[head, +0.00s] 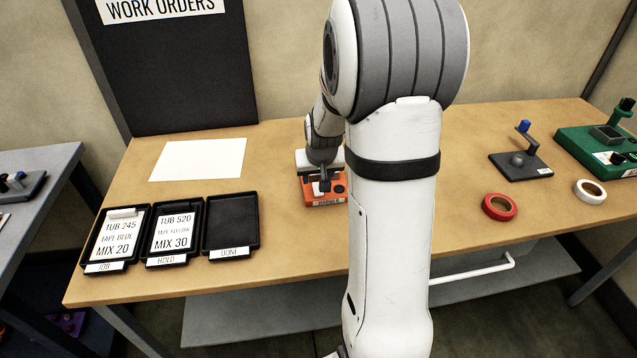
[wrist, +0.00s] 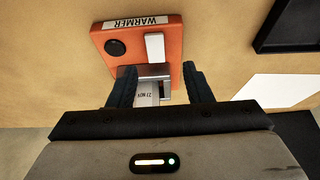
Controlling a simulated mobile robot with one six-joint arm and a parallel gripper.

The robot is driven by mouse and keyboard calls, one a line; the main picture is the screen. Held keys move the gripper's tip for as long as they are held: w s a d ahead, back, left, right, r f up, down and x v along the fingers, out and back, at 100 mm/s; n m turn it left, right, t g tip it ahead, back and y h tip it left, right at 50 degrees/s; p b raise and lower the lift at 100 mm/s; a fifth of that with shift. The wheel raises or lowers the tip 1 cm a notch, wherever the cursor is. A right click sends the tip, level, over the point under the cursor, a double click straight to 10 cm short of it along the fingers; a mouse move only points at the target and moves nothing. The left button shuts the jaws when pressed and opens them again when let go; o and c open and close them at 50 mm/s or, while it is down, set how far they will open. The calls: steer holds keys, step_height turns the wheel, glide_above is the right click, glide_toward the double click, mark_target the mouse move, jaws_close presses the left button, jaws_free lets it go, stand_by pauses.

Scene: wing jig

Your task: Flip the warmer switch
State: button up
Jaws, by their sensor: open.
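The warmer is an orange box with a white WARMER label and a round dark knob; it sits on the wooden bench in the head view (head: 323,202) and near the top of the wrist view (wrist: 99,41). A white upright switch piece (wrist: 155,46) shows on its face, with a grey metal part below it. My gripper (wrist: 156,72) is open, its dark fingers apart on either side of the metal part. I cannot tell whether they touch it. In the head view my gripper (head: 320,184) is over the warmer, partly hidden by my arm.
Black trays labelled JOB (head: 84,256), HOLD (head: 151,250) and DONE (head: 231,236) lie left of the warmer. A white sheet (head: 198,160) lies behind them. Red tape (head: 488,206), white tape (head: 577,191), a small lever stand (head: 509,171) and a green device (head: 580,143) are at right.

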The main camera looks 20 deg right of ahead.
steer(key=shift+s+d+x, duration=0.1)
steer(key=shift+d+x, duration=0.05)
steer(key=shift+x, duration=1.35)
steer(key=shift+s+d+x, duration=0.1)
steer(key=shift+d+x, duration=0.05)
steer(key=shift+x, duration=1.35)
steer(key=shift+c, duration=0.3)
